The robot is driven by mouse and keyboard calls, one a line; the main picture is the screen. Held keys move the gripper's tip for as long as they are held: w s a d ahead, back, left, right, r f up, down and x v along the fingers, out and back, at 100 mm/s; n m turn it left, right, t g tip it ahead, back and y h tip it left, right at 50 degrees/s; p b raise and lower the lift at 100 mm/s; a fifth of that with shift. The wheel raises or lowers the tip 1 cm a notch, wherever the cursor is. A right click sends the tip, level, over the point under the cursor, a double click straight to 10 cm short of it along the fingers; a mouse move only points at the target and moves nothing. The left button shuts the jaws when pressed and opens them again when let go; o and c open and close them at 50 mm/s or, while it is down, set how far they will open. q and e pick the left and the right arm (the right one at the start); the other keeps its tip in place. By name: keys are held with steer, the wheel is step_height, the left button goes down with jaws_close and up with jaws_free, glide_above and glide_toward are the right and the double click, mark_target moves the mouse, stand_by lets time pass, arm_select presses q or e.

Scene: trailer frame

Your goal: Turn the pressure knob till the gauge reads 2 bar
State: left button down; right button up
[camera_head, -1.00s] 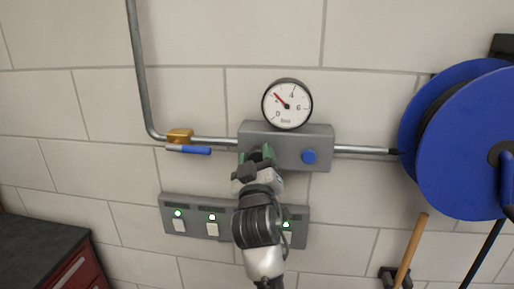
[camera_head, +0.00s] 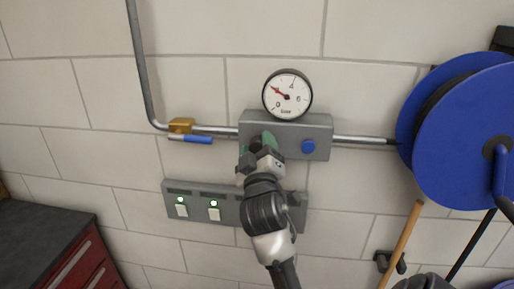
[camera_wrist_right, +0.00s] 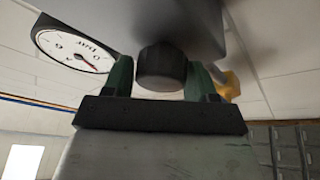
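The round pressure gauge (camera_head: 288,107) sits on top of a grey regulator box (camera_head: 322,127). Its red needle points to the upper left, between 0 and 4, about where 2 lies; the 2 itself is not legible. The gauge also shows upside down in the right wrist view (camera_wrist_right: 88,45). The dark pressure knob (camera_wrist_right: 162,68) on the box's left part lies between the green fingers of my right gripper (camera_wrist_right: 160,75), which appear closed against its sides. In the head view my right gripper (camera_head: 257,146) mostly hides the knob. My left gripper is not in view.
A blue button (camera_head: 308,146) is on the box's right part. A brass valve with a blue lever (camera_head: 196,139) sits on the pipe at left. Below is a switch panel (camera_head: 229,212) with green lights. A blue hose reel (camera_head: 462,140) and a wooden handle (camera_head: 403,240) are at right.

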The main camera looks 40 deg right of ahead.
steer(key=shift+o, duration=1.3)
steer(key=shift+d, duration=0.1)
steer(key=shift+f, duration=0.15)
steer(key=b+v, duration=0.1)
steer(key=v, duration=0.9)
steer(key=shift+s+a, duration=0.3)
steer(key=shift+s, duration=0.05)
